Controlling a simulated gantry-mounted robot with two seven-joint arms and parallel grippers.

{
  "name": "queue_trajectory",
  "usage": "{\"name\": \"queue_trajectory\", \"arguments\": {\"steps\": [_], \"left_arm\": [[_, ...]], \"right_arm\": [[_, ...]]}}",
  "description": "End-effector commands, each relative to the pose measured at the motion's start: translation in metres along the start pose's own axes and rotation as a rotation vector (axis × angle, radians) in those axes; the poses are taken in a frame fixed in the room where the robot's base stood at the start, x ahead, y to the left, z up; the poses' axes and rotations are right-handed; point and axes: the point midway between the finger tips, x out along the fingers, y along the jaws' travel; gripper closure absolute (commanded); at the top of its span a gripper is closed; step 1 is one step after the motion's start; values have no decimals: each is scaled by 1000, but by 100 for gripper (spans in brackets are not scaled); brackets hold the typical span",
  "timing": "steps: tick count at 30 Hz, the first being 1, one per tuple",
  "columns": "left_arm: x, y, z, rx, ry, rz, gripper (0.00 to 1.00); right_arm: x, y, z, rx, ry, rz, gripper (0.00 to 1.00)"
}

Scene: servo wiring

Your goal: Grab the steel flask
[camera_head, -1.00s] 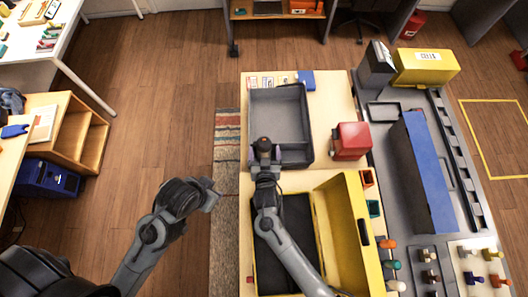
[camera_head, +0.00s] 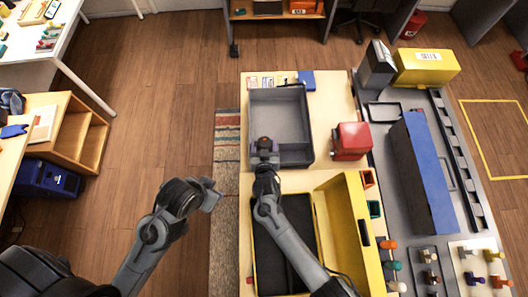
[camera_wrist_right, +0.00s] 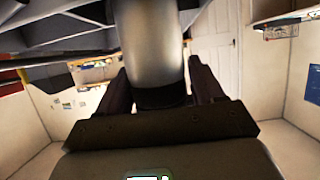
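The steel flask (camera_wrist_right: 152,40) fills the upper middle of the right wrist view, a smooth metal cylinder with a dark end toward my palm. In the head view only its dark top with a reddish spot (camera_head: 264,143) shows, by the grey tray's left part. My right gripper (camera_head: 264,158) is at the flask, with one dark finger on each side of it. In the wrist view a narrow gap shows between the flask and the right-hand finger (camera_wrist_right: 203,80); contact on the other side is unclear. My left gripper (camera_head: 210,193) hangs over the floor, left of the bench; its fingers are too small to read.
The grey tray (camera_head: 305,115) is close around my right gripper. A red box (camera_head: 351,140) stands to its right. An open yellow case (camera_head: 345,225) lies under my right forearm. A blue-topped block (camera_head: 430,170) stands farther right.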

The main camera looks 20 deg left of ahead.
Motion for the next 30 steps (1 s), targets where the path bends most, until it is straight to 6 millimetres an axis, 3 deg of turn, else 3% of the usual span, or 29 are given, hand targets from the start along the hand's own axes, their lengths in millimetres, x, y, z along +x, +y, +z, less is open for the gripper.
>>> {"name": "queue_trajectory", "arguments": {"steps": [1,10,23,30], "left_arm": [[0,0,0,0,0,0,57],[0,-2,0,8,-1,-6,57],[0,-3,1,13,-2,-10,57],[-3,-2,0,7,-1,-6,57]], "right_arm": [[0,0,0,1,0,0,57],[0,0,0,1,0,0,100],[0,0,-3,2,4,-1,100],[-6,0,-16,4,5,-1,100]]}}
